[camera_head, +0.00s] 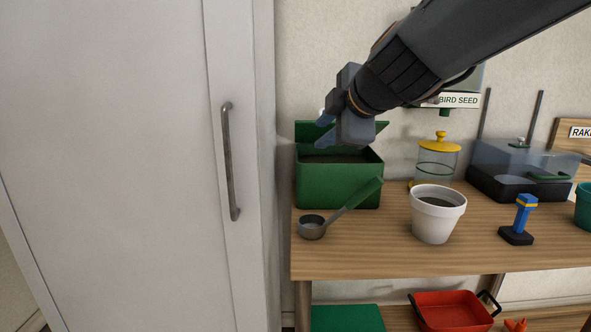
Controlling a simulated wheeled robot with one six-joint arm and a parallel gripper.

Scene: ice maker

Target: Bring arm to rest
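My arm reaches in from the upper right in the head view. My gripper (324,128) is at its lower left end, in the air in front of the raised lid of a green bin (335,188) and above the bin's opening. Two bluish fingertips show apart, pointing left, with nothing visible between them. The gripper appears clear of the bin, though the exact gap is hard to judge.
A wooden table (400,262) carries a scoop (313,228), white pot (436,222), yellow-lidded jar (436,163), blue-handled tool (522,216) and clear-topped box (515,165). A tall white cabinet (110,160) stands left. A red tray (452,318) is below.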

